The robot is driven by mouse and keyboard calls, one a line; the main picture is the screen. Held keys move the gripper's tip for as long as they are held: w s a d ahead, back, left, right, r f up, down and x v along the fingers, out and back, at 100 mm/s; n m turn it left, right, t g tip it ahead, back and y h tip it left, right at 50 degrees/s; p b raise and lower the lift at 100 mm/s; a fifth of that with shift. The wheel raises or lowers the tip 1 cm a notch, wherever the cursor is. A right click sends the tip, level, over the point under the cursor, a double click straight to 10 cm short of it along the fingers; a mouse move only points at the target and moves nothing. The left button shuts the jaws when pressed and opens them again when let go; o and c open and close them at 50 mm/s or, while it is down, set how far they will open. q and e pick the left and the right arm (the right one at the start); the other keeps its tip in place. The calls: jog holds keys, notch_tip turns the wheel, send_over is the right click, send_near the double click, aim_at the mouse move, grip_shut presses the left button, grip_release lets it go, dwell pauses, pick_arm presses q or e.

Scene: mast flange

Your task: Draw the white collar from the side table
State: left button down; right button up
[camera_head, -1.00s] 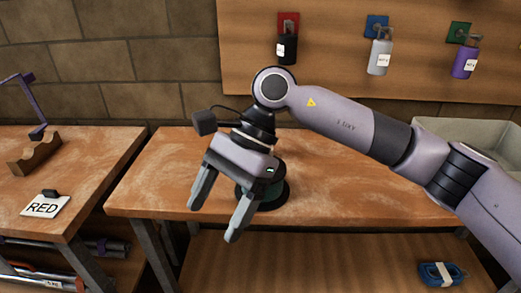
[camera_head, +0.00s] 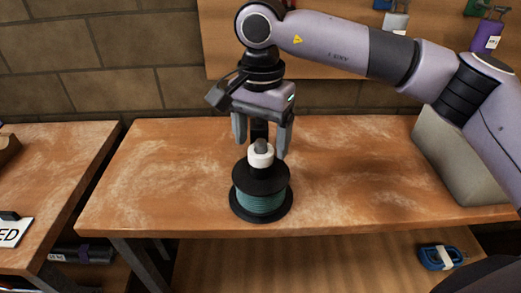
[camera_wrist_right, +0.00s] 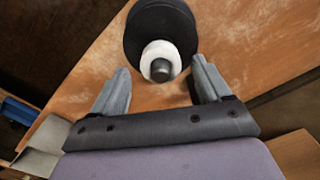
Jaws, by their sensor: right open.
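The white collar (camera_head: 260,158) is a short ring around a dark post on top of a black spool wound with teal line (camera_head: 260,200), which stands on the wooden side table (camera_head: 150,180). In the right wrist view the collar (camera_wrist_right: 160,60) shows around the grey post tip, beyond and between the fingers. My right gripper (camera_head: 262,148) is open, fingers pointing down, above the spool and close to the collar's height. It also shows open in the right wrist view (camera_wrist_right: 165,82). I cannot tell any contact. My left gripper is not in view.
A grey bin (camera_head: 455,150) stands at the table's right end. Padlock-like items, one purple (camera_head: 487,36), hang on the board behind. A blue coil (camera_head: 438,257) lies on the lower shelf. Another table (camera_head: 60,180) is at left. The table left of the spool is clear.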

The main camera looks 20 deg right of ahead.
jog(key=shift+f, duration=1)
jog(key=shift+c, duration=0.2)
jog(key=c, duration=1.1)
jog(key=shift+r, duration=0.1)
